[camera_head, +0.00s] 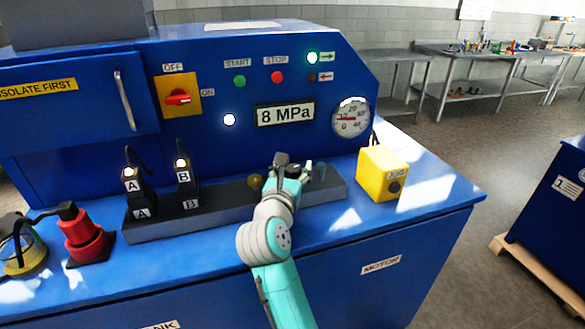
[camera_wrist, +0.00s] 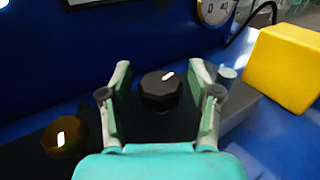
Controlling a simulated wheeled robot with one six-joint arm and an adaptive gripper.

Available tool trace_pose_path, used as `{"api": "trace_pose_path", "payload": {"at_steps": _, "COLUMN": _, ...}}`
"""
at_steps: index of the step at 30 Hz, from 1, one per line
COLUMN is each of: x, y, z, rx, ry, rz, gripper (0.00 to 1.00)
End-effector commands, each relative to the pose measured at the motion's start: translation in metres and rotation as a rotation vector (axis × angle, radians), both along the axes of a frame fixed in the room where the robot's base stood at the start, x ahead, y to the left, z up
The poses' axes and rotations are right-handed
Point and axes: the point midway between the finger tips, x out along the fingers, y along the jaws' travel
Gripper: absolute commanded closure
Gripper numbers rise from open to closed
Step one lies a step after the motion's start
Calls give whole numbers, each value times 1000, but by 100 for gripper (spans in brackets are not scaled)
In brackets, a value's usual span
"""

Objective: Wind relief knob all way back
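A black faceted knob (camera_wrist: 160,90) with a white pointer mark sits between the spread fingers of my gripper (camera_wrist: 161,97) in the wrist view. Gaps show on both sides of it, so the fingers are around it but not touching. The white mark points up and to the right. A brass knob (camera_wrist: 65,137) with a white mark lies to the left, outside the fingers. In the head view, my gripper (camera_head: 293,166) is over the right part of the dark block and largely hides the black knob. No label shows which knob is the relief knob.
The dark manifold block (camera_head: 226,197) runs along the blue bench. A small grey post (camera_wrist: 228,76) stands close beside the right finger. A yellow box marked JOG (camera_head: 383,172) stands to the right. The display (camera_head: 286,113) reads 8 MPa beside a round gauge (camera_head: 350,117).

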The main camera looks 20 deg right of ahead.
Motion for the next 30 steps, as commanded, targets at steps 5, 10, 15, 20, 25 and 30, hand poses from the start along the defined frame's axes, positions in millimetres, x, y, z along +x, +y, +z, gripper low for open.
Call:
{"api": "trace_pose_path", "payload": {"at_steps": 5, "x": 0, "y": 0, "z": 0, "rx": 0, "ry": 0, "rz": 0, "gripper": 90}}
{"api": "trace_pose_path", "payload": {"at_steps": 10, "x": 0, "y": 0, "z": 0, "rx": 0, "ry": 0, "rz": 5, "gripper": 94}}
{"api": "trace_pose_path", "payload": {"at_steps": 15, "x": 0, "y": -2, "z": -1, "rx": 1, "ry": 2, "rz": 63, "gripper": 94}}
{"api": "trace_pose_path", "payload": {"at_steps": 20, "x": 0, "y": -2, "z": -1, "rx": 1, "ry": 2, "rz": 154, "gripper": 94}}
{"api": "trace_pose_path", "payload": {"at_steps": 25, "x": 0, "y": -1, "z": -1, "rx": 2, "ry": 3, "rz": 235, "gripper": 94}}
{"api": "trace_pose_path", "payload": {"at_steps": 30, "x": 0, "y": -1, "z": 0, "rx": 0, "ry": 0, "rz": 276, "gripper": 94}}
